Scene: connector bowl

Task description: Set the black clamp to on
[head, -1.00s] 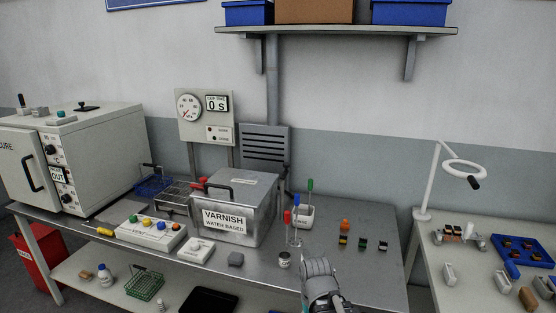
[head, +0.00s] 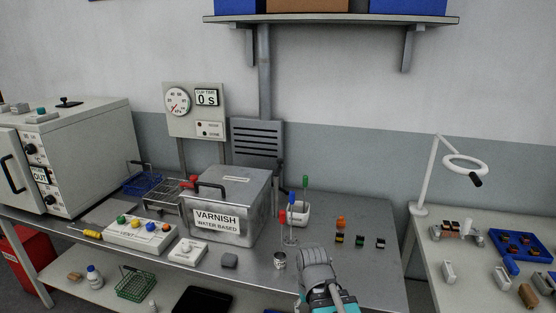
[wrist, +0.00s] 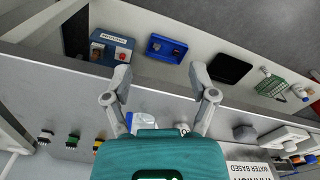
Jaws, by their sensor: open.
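My gripper (wrist: 160,77) is open and empty in the wrist view, its two grey fingers spread near the bench's front edge. In the head view its grey and teal upper part shows at the bottom, over the front of the bench, and the fingertips are hidden. I cannot identify a black clamp with certainty.
A ring lamp (head: 427,170) and a blue tray (head: 517,242) are on the right table. The bench's front right is clear.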

